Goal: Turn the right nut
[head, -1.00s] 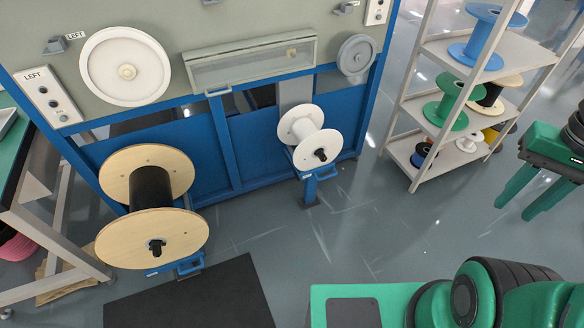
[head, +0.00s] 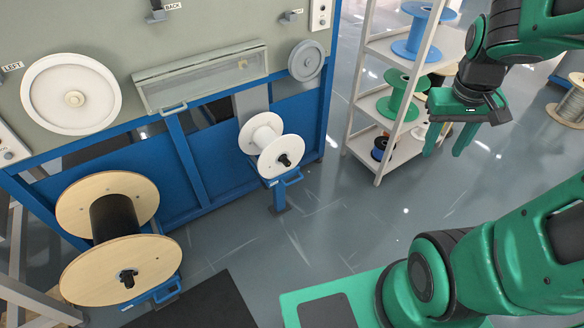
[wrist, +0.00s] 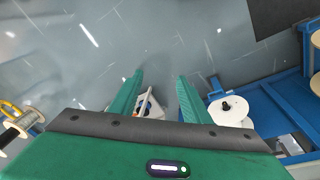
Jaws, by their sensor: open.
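The right nut is a small black knob (head: 284,160) on the near end of the spindle through the small white spool (head: 268,143). That spool sits on a blue stand at the right of the machine, and it also shows in the wrist view (wrist: 230,113). A black nut (head: 127,278) is on the large wooden spool (head: 122,262) at the left. My gripper (head: 448,146) is open and empty, fingers pointing down, in front of the shelf and well to the right of the right nut. In the wrist view, bare floor shows between its fingertips (wrist: 160,76).
A shelf rack (head: 372,108) with blue and green spools stands close behind my gripper. The grey-green machine panel (head: 225,30) carries a clear-lidded box (head: 200,80) above the spools. The floor (head: 330,220) between my gripper and the white spool is clear.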

